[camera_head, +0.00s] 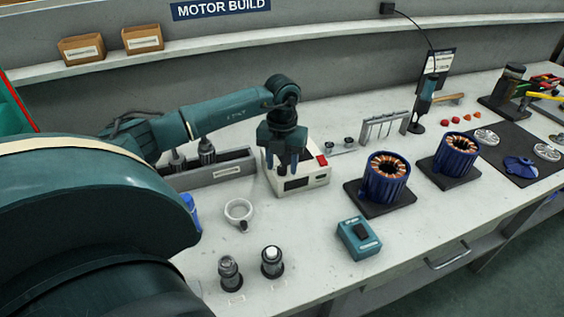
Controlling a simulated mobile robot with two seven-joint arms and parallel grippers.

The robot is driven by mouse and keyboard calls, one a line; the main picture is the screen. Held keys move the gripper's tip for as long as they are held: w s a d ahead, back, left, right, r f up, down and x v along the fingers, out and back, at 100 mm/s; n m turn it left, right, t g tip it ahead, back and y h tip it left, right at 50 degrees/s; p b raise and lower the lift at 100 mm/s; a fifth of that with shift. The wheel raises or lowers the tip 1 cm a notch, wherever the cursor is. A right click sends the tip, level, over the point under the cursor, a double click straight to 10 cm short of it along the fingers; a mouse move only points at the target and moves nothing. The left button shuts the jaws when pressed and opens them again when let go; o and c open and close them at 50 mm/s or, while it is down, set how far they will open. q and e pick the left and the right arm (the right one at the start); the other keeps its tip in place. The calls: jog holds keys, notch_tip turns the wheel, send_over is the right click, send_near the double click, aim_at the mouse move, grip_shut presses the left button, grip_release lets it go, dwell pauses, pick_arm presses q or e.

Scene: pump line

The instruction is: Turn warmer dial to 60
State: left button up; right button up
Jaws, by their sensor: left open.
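The warmer (318,178) is a small white box with a dark display on its front and a red switch (322,160) at its top right. My left gripper (288,166) points down over the warmer's top, its fingers open and hiding part of it. I cannot make out the dial, its mark or any reading. Whether the fingers touch anything is unclear. My right gripper is not in view.
A grey rack (213,175) stands left of the warmer. A white ring with a dark handle (239,212), two dark cylindrical parts (272,262) and a teal box (358,238) lie in front. Two blue stators (386,180) stand to the right.

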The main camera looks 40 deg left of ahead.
aim_at(282, 168)
pick_arm(q)
notch_tip(282, 168, up, 13)
jog(key=shift+b, duration=0.3)
jog(key=shift+f, duration=0.1)
dwell(0.4)
